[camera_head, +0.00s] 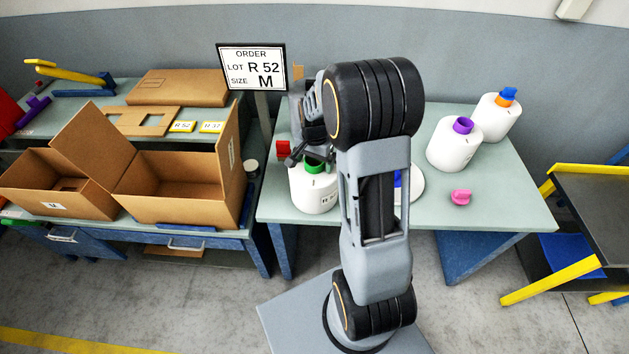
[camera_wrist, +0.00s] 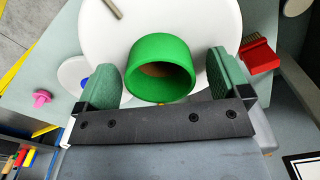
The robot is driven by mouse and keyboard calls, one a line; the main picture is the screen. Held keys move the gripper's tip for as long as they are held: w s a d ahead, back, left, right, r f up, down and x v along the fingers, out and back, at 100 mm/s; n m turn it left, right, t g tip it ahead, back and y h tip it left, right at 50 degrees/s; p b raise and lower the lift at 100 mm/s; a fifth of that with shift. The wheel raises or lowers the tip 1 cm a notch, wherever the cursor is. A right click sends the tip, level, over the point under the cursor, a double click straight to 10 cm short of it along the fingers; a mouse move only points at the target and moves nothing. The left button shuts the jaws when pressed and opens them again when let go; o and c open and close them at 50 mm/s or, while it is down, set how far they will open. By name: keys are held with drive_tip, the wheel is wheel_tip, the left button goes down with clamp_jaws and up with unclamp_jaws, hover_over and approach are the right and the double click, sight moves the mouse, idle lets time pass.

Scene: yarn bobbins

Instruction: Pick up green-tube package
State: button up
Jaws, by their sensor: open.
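The green-tube package is a white yarn bobbin (camera_head: 315,194) with a green tube (camera_head: 315,164) on top. It stands upright on the right-hand table, left of my arm. In the wrist view the green tube (camera_wrist: 160,72) rises from the white yarn top (camera_wrist: 205,22). My gripper (camera_wrist: 160,80) is open, with one green-padded finger on each side of the tube. Gaps show between the pads and the tube. In the head view my gripper (camera_head: 303,160) is partly hidden behind my own arm, just above the bobbin.
White bobbins with a purple tube (camera_head: 455,143) and an orange-and-blue tube (camera_head: 496,116) stand to the right. A pink piece (camera_head: 461,197) lies on the table (camera_head: 500,205). A red brush-like object (camera_wrist: 258,54) is close beside one finger. An order sign (camera_head: 252,68) stands behind left.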

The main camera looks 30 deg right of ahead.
clamp_jaws()
drive_tip(key=shift+r, duration=0.1)
idle(0.8)
